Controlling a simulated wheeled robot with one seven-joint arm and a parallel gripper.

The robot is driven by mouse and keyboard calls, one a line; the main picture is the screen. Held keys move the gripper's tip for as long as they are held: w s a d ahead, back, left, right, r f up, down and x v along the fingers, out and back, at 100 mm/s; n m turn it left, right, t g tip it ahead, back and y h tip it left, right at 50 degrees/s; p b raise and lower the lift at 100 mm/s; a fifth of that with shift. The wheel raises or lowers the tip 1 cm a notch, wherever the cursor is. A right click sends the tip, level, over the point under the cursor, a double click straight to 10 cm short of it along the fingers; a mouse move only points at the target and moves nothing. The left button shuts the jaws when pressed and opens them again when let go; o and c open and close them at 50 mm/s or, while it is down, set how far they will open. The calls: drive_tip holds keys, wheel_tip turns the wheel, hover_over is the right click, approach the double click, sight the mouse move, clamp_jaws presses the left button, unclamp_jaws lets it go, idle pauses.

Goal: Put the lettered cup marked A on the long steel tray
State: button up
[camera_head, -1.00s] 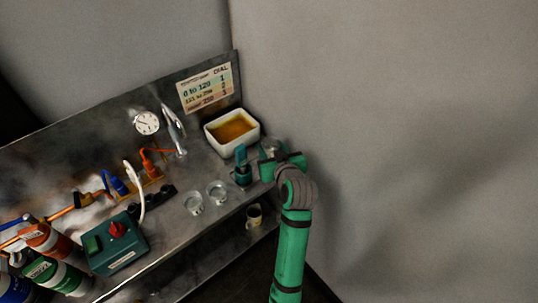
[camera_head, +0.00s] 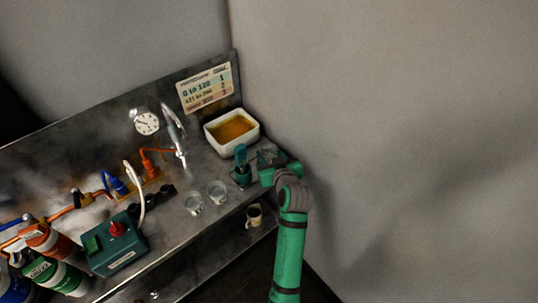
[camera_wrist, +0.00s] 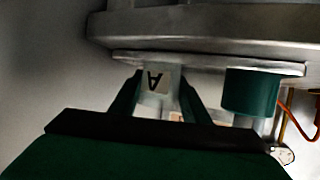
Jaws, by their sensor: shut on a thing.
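The cup marked A (camera_wrist: 157,82) is pale and shows upside down in the wrist view, between the two dark green fingers of my gripper (camera_wrist: 158,92). My gripper is shut on it. In the head view my gripper (camera_head: 268,160) is over the right end of the bench, and the cup is mostly hidden there. A thin steel strip (camera_wrist: 210,64), seemingly the long steel tray, runs along the cup's base in the wrist view. I cannot tell whether cup and strip touch. The tray is hard to make out against the bench in the head view.
A teal object (camera_head: 242,173) stands close left of my gripper; its cylinder (camera_wrist: 252,92) also shows in the wrist view. Two clear cups (camera_head: 217,191) stand farther left. A white basin (camera_head: 232,130) of amber liquid is behind. A mug (camera_head: 254,215) sits on the lower shelf.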

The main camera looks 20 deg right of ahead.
drive_tip(key=o, duration=1.1)
drive_tip(key=shift+a, duration=0.1)
